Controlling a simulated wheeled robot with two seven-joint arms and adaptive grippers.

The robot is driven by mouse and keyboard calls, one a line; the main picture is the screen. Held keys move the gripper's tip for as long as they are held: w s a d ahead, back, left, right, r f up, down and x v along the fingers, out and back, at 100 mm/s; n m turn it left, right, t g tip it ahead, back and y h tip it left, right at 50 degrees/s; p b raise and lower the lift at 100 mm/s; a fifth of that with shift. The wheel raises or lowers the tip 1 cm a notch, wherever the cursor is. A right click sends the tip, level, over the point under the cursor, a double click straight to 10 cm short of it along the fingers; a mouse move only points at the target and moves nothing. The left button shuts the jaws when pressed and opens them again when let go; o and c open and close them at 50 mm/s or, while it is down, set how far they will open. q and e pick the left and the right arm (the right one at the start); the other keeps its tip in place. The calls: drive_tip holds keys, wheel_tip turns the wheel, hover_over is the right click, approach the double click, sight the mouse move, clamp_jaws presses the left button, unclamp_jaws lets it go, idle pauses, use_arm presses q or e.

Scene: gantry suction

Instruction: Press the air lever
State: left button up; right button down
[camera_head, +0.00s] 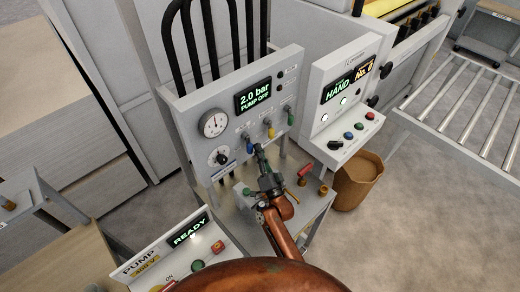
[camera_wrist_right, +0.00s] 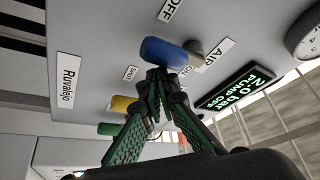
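The air lever (camera_head: 249,148) has a blue handle on the light grey gauge panel (camera_head: 184,120). In the right wrist view the blue handle (camera_wrist_right: 167,52) sits beside the AIR label, with OFF and ON marks near it. My right gripper (camera_head: 259,152) is in front of the panel, just beside the lever. In the wrist view its green fingers (camera_wrist_right: 163,76) converge and their tips meet right at the blue handle's edge; nothing shows between them. I cannot tell whether they touch the handle. The panel display (camera_head: 253,95) reads 2.0 bar, PUMP OFF. My left gripper is not in view.
Yellow (camera_head: 269,130) and green (camera_head: 290,117) levers sit right of the blue one. A control box (camera_head: 340,98) with coloured buttons, a brown bin (camera_head: 358,182) and a pump box (camera_head: 160,258) reading READY stand around.

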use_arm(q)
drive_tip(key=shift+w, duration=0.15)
use_arm(e)
drive_tip(key=shift+s+a+f, duration=0.1)
drive_tip(key=shift+a+f, duration=0.2)
drive_tip(key=shift+a, duration=0.05)
drive_tip(key=d+b, duration=0.1)
drive_tip(key=d, duration=0.4)
use_arm(q)
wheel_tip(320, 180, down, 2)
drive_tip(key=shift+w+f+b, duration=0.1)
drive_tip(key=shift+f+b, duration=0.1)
drive_tip(key=shift+b, duration=0.45)
use_arm(e)
drive_tip(key=s, duration=0.8)
drive_tip(key=shift+d+r, duration=0.3)
drive_tip(key=shift+d, duration=0.05)
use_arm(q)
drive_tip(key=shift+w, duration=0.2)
use_arm(e)
drive_tip(key=shift+w+d, duration=0.1)
